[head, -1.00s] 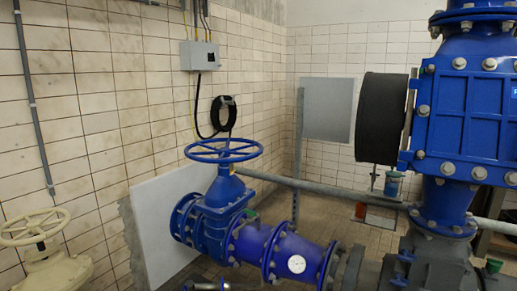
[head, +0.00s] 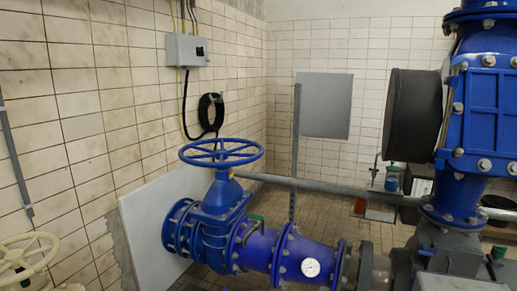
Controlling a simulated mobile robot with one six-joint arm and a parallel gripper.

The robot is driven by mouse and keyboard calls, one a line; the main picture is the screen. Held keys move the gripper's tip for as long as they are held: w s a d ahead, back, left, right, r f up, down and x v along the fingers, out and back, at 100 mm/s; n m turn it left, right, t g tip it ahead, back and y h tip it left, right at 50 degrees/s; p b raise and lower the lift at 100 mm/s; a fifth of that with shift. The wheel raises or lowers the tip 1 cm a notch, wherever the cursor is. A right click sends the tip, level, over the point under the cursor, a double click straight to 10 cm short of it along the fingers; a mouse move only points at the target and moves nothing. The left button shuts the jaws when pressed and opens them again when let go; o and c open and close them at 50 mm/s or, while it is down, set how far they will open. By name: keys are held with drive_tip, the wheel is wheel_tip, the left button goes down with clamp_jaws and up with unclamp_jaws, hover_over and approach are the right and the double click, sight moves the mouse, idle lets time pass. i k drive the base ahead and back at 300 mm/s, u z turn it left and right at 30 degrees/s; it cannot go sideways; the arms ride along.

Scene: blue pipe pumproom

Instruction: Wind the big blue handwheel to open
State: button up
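The big blue handwheel (head: 221,153) lies flat on top of a blue gate valve (head: 214,215) near the middle of the head view. Its rim and spokes are fully in sight, and nothing touches it. The valve joins a blue flanged pipe (head: 262,250) that runs to the lower right and carries a round white gauge (head: 311,267). My gripper is not in view, so its distance from the wheel does not show.
A cream handwheel (head: 27,257) stands at the lower left. Large blue pipework (head: 487,110) with a black drum (head: 412,115) fills the right. A horizontal grey pipe (head: 330,187) runs behind the valve. A grey box (head: 187,50) and coiled black cable (head: 211,113) hang on the tiled wall.

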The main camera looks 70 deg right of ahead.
sight(221, 154)
drive_tip(key=i, duration=0.45)
drive_tip(key=u, duration=1)
drive_tip(key=k, duration=0.15)
drive_tip(key=z, duration=3.4)
drive_tip(key=i, duration=1)
drive_tip(key=z, duration=0.05)
